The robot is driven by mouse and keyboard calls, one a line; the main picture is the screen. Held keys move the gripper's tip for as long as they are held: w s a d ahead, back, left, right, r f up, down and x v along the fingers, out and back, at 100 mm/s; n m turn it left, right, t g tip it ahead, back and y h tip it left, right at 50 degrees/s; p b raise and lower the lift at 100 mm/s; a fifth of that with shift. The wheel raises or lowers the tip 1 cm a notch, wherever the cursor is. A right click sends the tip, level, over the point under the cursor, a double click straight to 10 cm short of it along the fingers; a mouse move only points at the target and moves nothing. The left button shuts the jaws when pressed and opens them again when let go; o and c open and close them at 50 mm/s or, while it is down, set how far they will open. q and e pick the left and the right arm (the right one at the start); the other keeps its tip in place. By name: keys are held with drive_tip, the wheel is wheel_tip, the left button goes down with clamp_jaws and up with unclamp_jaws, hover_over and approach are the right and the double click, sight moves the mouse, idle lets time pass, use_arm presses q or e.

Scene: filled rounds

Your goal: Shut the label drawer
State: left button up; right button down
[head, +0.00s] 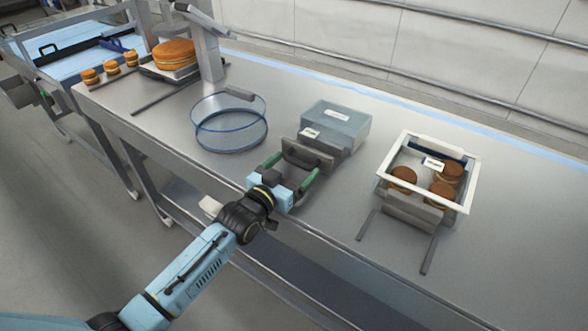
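The label drawer's front panel (318,160) is grey with a dark handle bar (300,158). It belongs to a grey box with a clear top (338,124) and white labels, standing on the metal bench. The panel appears to stand slightly out from the box; the exact gap is hard to tell. My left gripper (298,165) is at the front of the drawer. Its two green-padded fingers are spread wide, one near each end of the handle. I cannot tell whether they touch the panel. My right gripper is not in view.
A blue-rimmed clear ring (229,122) stands left of the box. To the right, a white-framed bin (464,194) holds brown-topped rounds, with two metal rails in front. A large orange round (175,54) sits on a device at far left. The steel bench (345,200) is bare in front of the box.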

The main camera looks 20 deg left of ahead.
use_arm(q)
drive_tip(key=shift+o, duration=0.5)
drive_tip(key=shift+d, duration=0.1)
drive_tip(key=v, duration=1.3)
drive_tip(key=shift+s, duration=0.1)
drive_tip(key=shift+c, duration=0.4)
